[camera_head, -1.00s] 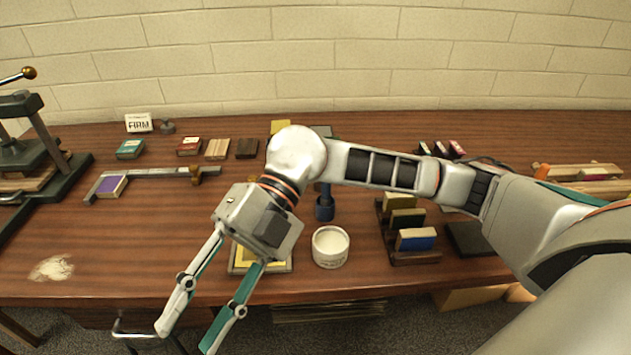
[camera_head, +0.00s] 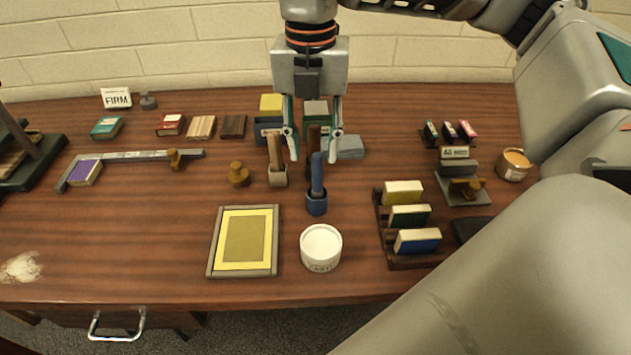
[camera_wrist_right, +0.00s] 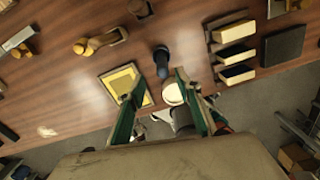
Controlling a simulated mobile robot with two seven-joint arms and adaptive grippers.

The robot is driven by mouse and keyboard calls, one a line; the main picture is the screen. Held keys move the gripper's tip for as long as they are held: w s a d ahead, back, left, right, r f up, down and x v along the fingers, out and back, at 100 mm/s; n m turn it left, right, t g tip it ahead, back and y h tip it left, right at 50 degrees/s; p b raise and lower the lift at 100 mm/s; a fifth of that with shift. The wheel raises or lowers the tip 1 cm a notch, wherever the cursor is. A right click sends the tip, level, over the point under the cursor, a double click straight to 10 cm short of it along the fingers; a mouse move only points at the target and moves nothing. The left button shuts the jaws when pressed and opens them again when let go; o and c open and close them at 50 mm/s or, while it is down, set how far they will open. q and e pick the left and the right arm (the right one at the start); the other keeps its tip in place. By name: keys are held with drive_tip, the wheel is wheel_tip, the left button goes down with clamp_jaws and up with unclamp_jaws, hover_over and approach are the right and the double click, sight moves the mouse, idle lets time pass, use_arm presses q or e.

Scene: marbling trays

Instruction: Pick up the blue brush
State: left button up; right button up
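The blue brush (camera_head: 317,178) stands upright, handle up, in a small blue cup (camera_head: 316,205) mid-table. It also shows in the right wrist view (camera_wrist_right: 161,62), just past the fingertips. My right gripper (camera_head: 314,158) points down, open and empty. In the head view its fingertips are level with the handle top, one to each side in the picture. The fingers are apart from the brush; how far behind or above it they are, I cannot tell exactly. In the wrist view the right gripper (camera_wrist_right: 159,80) has its fingers spread wide. My left gripper is out of view.
A wooden-handled brush (camera_head: 276,150) stands close left of the blue one, and a dark brown handle (camera_head: 313,139) just behind. A white tub (camera_head: 321,246) and a yellow framed tray (camera_head: 212,250) lie in front. A rack of colored blocks (camera_head: 385,252) is to the right.

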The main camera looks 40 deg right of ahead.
sight(317, 171)
drive_tip(key=f, duration=0.6)
drive_tip(key=shift+d+f, duration=0.35)
drive_tip(key=shift+d, duration=0.05)
drive_tip(key=shift+c, duration=0.3)
clamp_jaws()
